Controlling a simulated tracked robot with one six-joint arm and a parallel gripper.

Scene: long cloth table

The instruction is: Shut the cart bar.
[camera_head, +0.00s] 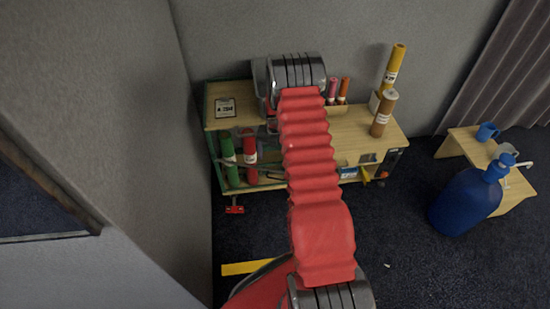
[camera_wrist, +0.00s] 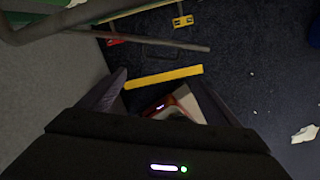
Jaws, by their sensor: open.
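The cart (camera_head: 222,118) stands against the wall in the head view, with a wooden top and a green frame. Green and red cylinders stand on its lower level. In the wrist view, a thin grey bar (camera_wrist: 160,42) juts out over the dark floor near the top, beside a thicker grey tube (camera_wrist: 75,17). I cannot tell how the bar joins the cart. My gripper (camera_wrist: 162,76) is open and empty, its fingers below the bar in the picture and apart from it. In the head view my red arm hides the gripper and the cart's middle.
A yellow floor strip (camera_wrist: 163,77) shows between the fingers. A red foot (camera_head: 234,209) is at the cart's lower left. A blue bottle (camera_head: 466,202) stands by a low wooden table (camera_head: 452,148) at right. Dark carpet in front of the cart is mostly free.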

